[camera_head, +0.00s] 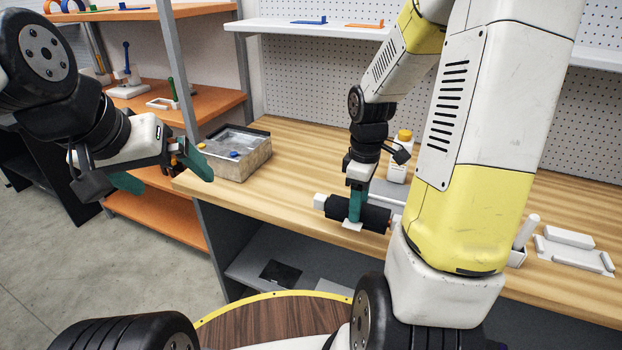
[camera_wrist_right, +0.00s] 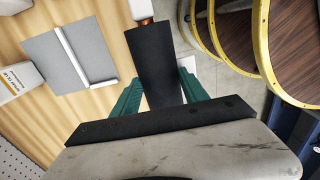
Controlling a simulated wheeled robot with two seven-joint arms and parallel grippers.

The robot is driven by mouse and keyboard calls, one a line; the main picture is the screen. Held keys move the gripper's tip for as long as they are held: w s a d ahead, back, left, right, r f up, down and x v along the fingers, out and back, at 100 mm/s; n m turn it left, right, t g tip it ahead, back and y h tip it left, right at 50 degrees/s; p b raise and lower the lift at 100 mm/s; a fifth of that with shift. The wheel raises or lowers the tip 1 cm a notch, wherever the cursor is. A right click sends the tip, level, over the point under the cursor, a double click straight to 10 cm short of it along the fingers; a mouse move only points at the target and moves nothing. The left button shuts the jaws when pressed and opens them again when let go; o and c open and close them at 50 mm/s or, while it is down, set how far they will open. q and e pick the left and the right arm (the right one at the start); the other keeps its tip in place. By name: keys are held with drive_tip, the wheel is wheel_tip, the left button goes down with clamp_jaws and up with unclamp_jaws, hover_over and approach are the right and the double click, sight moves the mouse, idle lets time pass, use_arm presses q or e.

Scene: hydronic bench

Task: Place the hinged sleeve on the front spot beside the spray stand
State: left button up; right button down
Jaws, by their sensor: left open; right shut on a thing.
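A black cylindrical sleeve (camera_head: 374,216) lies lengthwise near the bench's front edge; it also shows in the right wrist view (camera_wrist_right: 153,62). My right gripper (camera_head: 355,207) is shut around it, with one teal finger on each side in the wrist view (camera_wrist_right: 160,97). A white block (camera_head: 320,202) is at the sleeve's left end, and an orange bit shows at its right end. A white patch (camera_head: 352,227) shows just below the sleeve; I cannot tell whether the sleeve touches the bench. My left gripper (camera_head: 160,173) is open and empty, left of the bench. I cannot identify the spray stand for certain.
A grey mat (camera_wrist_right: 62,62) with a white bar lies behind the sleeve. A white bottle with an orange cap (camera_head: 404,136) stands further back. A stone-coloured basin (camera_head: 250,164) is at the bench's left end. White parts (camera_head: 572,250) lie at the right. Orange shelves stand left.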

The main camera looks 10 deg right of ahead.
drive_tip(key=shift+w+a+f, duration=0.8)
drive_tip(key=shift+w+f, duration=0.05)
drive_tip(key=shift+w, duration=1.65)
drive_tip(key=shift+w+a+f, duration=0.8)
drive_tip(key=shift+w, duration=1.65)
drive_tip(key=shift+w+a+f, duration=0.8)
drive_tip(key=shift+w+f, duration=0.05)
drive_tip(key=shift+w, duration=1.65)
drive_tip(key=c, duration=0.6)
unclamp_jaws()
